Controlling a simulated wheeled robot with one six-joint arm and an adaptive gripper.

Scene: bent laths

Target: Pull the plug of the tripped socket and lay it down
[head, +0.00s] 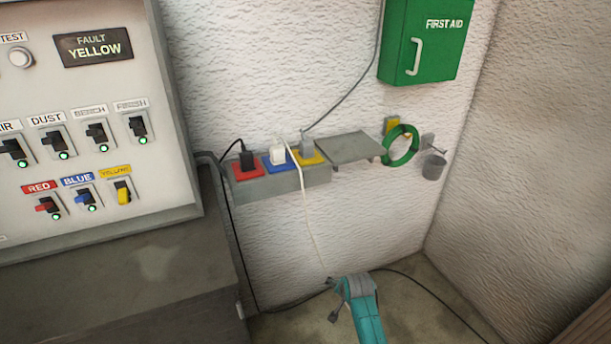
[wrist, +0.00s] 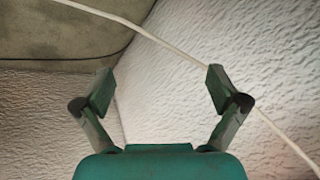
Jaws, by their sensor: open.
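The fault display (head: 93,48) reads FAULT YELLOW. The yellow socket (head: 318,159) is the rightmost of three on a grey wall ledge and holds a grey plug (head: 307,149). Its grey cord rises along the wall towards the first aid box. A white plug (head: 278,156) sits in the blue socket (head: 268,164), and a black plug (head: 246,160) in the red socket (head: 240,174). My gripper (head: 340,289) is low, below and apart from the sockets. In the wrist view my gripper (wrist: 160,88) is open with nothing between its fingers.
A grey shelf (head: 352,148) adjoins the yellow socket and is bare. A green coil (head: 387,153) and a grey cup (head: 434,166) hang right of it. The white cord (head: 310,215) hangs below the ledge and crosses the wrist view (wrist: 185,57). A switch panel (head: 90,170) stands left.

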